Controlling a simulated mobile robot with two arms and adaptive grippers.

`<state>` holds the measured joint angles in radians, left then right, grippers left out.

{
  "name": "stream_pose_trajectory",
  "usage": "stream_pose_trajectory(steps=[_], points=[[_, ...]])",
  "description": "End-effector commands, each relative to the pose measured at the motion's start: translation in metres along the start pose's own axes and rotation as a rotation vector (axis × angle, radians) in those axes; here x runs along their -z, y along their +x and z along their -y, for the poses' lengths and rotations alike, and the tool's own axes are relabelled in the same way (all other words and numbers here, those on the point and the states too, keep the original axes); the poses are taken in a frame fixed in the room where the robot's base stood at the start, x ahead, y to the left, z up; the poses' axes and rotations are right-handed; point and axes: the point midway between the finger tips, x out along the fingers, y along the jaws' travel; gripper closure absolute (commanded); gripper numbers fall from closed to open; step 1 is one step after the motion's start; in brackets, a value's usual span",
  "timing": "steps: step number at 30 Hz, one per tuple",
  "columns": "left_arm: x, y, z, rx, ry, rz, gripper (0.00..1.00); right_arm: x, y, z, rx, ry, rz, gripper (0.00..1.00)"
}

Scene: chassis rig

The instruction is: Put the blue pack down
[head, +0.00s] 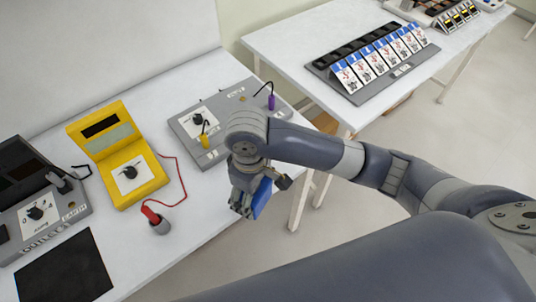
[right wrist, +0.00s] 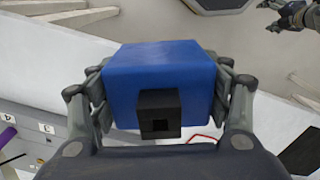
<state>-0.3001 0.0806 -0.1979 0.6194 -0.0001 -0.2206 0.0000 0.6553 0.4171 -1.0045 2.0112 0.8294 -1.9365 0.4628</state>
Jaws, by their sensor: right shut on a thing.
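The blue pack (right wrist: 160,72) is a blue block with a black square socket on its near face. My right gripper (right wrist: 163,90) is shut on it, with fingers along both sides. In the head view the pack (head: 262,198) shows partly behind the fingers of my right gripper (head: 250,205). It is held by the front edge of the long white bench (head: 205,205); its exact height cannot be told. A dark gripper, apparently my left (right wrist: 292,14), shows small at the top right of the wrist view; its jaws are unclear.
On the bench stand a grey tester (head: 222,112) with purple and yellow plugs, a yellow meter (head: 120,150), a red-lead probe (head: 158,222), a grey unit (head: 38,205) and a black mat (head: 65,270). A second table (head: 290,50) bears a rack (head: 375,62).

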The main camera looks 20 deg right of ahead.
Motion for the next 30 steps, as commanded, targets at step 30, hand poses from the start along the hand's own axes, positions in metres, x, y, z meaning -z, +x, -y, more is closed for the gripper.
stream_pose_trajectory(steps=[30], points=[[0.006,-0.044,0.0,-0.001,0.003,-0.004,0.26,0.047,0.041,-0.146,-0.002,-0.001,0.001,0.67]])
